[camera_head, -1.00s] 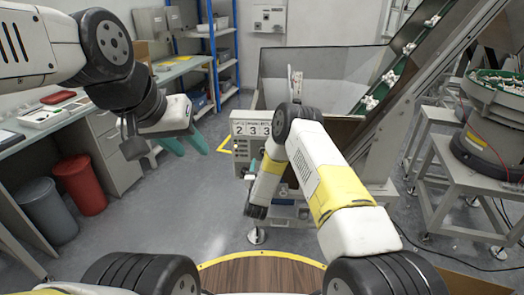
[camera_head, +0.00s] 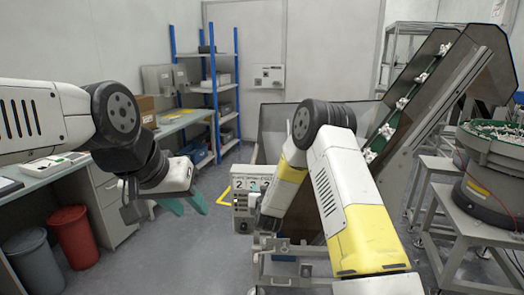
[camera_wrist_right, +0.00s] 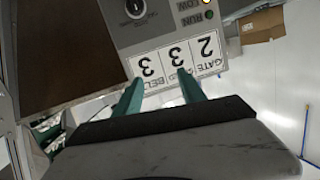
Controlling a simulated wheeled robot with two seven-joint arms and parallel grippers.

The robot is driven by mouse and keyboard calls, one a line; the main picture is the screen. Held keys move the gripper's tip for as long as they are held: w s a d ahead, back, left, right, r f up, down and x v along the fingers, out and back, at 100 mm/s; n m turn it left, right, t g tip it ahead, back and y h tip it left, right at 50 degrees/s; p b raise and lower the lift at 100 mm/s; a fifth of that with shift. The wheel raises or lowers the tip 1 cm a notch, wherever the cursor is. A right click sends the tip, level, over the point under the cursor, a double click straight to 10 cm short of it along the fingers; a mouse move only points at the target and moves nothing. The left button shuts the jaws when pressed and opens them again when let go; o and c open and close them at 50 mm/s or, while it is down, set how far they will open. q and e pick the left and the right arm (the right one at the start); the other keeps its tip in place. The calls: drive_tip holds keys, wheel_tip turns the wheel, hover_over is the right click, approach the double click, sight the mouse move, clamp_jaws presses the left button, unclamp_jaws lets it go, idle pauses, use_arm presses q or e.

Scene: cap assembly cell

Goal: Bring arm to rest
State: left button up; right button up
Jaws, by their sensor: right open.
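My left arm (camera_head: 45,120) comes in from the left, and its gripper (camera_head: 185,204) hangs in the air over the floor. Its two teal fingers are apart with nothing between them. My right arm (camera_head: 350,195) is bent at the elbow, with its forearm pointing down in front of the grey control box (camera_head: 241,199). The arm hides most of the right gripper in the head view. In the right wrist view the right gripper (camera_wrist_right: 160,88) is open and empty, its two teal fingers in front of the box's number cards (camera_wrist_right: 178,60) reading 2, 3, 3.
A hopper with an inclined conveyor (camera_head: 410,95) stands behind my right arm. A bowl feeder (camera_head: 490,165) on a stand is at right. A workbench (camera_head: 45,172), a red bin (camera_head: 73,235) and a grey bin (camera_head: 33,262) are at left. Floor between is clear.

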drive_tip(key=s+d+r+g+y, duration=0.1)
drive_tip(key=s+d+r+g, duration=0.15)
drive_tip(key=r, duration=0.95)
drive_tip(key=s+d+r+n+g+y, duration=0.15)
drive_tip(key=s+d+r, duration=0.25)
drive_tip(key=s+r, duration=0.65)
drive_tip(key=s+d+g, duration=0.2)
drive_tip(key=s+d, duration=0.1)
drive_tip(key=s, duration=1.2)
drive_tip(key=s+d+g+h, duration=0.1)
drive_tip(key=s+d+g, duration=0.2)
drive_tip(key=s, duration=1.2)
drive_tip(key=shift+s+d+r+m+g, duration=0.3)
drive_tip(key=shift+s+d+r+m, duration=0.1)
drive_tip(key=shift+d, duration=0.4)
drive_tip(key=shift+h, duration=0.25)
